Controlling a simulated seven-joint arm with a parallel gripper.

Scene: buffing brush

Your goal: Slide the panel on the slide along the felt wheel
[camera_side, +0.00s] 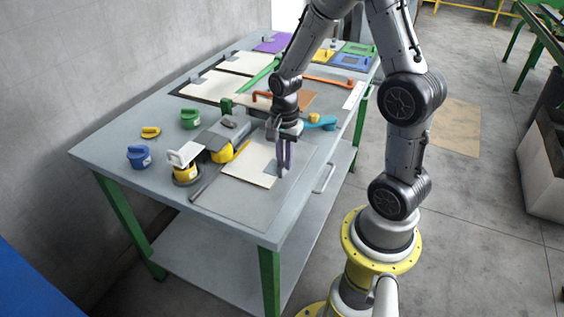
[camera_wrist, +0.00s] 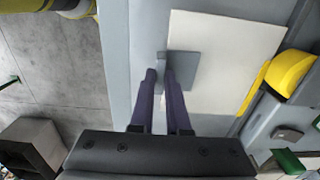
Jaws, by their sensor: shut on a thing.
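The cream panel (camera_side: 248,166) lies flat on the grey tabletop and also fills the upper right of the wrist view (camera_wrist: 232,50). A grey plate with an upright grip (camera_wrist: 182,72) sits at its near edge. My gripper (camera_side: 283,170) points down with its two purple fingers on either side of this grey grip, shut on it; the fingers also show in the wrist view (camera_wrist: 162,76). A grey machine with a yellow guard (camera_side: 222,154) stands by the panel's far left edge; the guard is near the panel's right side in the wrist view (camera_wrist: 290,74). I cannot make out the felt wheel itself.
A blue tool (camera_side: 322,123) lies behind my gripper. More panels lie further back. The table's front right strip is bare.

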